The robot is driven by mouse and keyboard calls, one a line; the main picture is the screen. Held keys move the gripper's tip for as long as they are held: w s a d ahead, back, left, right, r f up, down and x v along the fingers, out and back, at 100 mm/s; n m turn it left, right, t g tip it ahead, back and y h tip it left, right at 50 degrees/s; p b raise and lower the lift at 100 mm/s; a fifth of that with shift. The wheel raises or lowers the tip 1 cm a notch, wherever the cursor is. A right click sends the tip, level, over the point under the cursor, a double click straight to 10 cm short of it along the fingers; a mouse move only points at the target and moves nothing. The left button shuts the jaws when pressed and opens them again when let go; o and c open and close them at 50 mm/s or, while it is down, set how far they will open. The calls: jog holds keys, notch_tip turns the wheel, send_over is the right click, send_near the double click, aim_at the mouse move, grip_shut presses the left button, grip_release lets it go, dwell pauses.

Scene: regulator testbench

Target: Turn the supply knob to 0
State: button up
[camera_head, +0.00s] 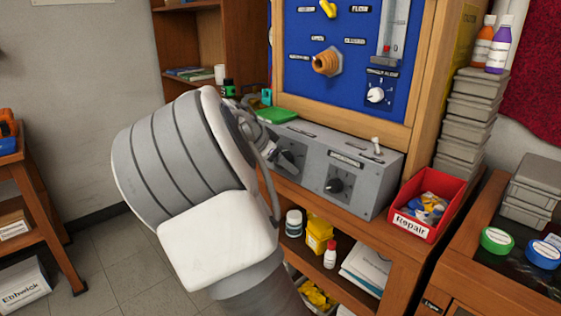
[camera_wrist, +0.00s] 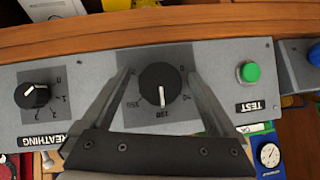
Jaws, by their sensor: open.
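A round black knob (camera_wrist: 160,88) with a white pointer line sits on the grey box (camera_wrist: 220,75) in the wrist view. Its scale shows 0, 50, 100 and 150, and the pointer is toward the 100 mark. Its name label is not visible, so I cannot read "supply". My gripper (camera_wrist: 162,75) is open, with one finger on each side of this knob and gaps visible beside it. In the head view the same knob (camera_head: 290,157) is partly hidden by my arm, which also hides most of the gripper.
A second black knob (camera_wrist: 31,95), labelled breathing, is left in the wrist view. A green button (camera_wrist: 248,72) by a TEST label is to the right. In the head view, a blue panel (camera_head: 345,75) stands behind the box and a red Repair bin (camera_head: 428,204) stands beside it.

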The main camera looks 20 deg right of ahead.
jog(key=c, duration=1.4)
jog(key=shift+r, duration=0.1)
jog(key=shift+p, duration=0.4)
